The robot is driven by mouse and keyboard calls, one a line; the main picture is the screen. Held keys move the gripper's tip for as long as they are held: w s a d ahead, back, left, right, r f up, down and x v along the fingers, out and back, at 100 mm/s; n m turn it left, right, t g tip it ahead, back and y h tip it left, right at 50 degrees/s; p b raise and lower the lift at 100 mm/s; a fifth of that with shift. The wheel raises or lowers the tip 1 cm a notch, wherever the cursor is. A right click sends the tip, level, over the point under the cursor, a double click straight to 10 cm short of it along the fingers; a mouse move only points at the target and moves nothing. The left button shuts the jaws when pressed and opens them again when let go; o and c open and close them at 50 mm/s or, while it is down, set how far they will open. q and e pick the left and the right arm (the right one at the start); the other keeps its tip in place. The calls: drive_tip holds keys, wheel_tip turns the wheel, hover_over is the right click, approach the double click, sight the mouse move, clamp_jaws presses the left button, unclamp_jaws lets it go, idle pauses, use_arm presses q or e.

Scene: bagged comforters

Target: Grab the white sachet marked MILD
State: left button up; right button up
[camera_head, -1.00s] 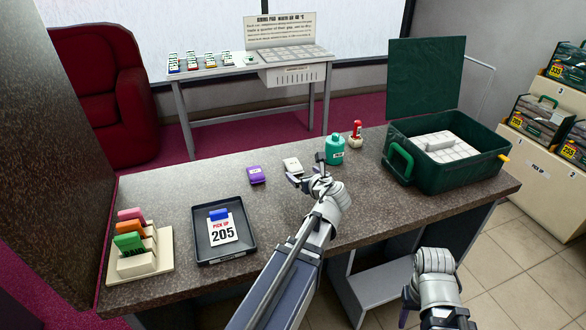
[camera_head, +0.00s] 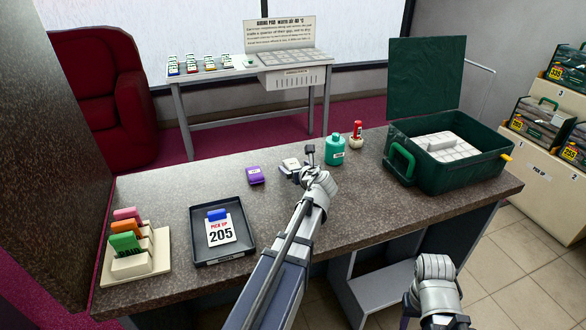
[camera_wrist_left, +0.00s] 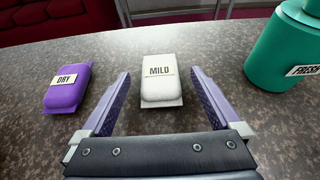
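The white sachet marked MILD (camera_wrist_left: 159,88) lies flat on the speckled counter, centred between the fingers of my left gripper (camera_wrist_left: 157,98) in the left wrist view. The fingers are open, one on each side, with a gap to the sachet. In the head view the sachet (camera_head: 289,164) is partly hidden by my left gripper (camera_head: 300,164). My right gripper's fingers are out of sight; only a wrist part of that arm shows at the lower right of the head view.
A purple sachet marked DRY (camera_wrist_left: 68,87) lies to the left, and a green bottle marked FRESH (camera_wrist_left: 290,50) stands to the right. A black tray (camera_head: 197,242) with a 205 card sits at the front left. A green case (camera_head: 461,175) stands open at the right.

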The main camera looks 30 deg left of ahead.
use_arm(q)
drive_tip(key=c, duration=1.4)
drive_tip(key=shift+r, duration=0.1)
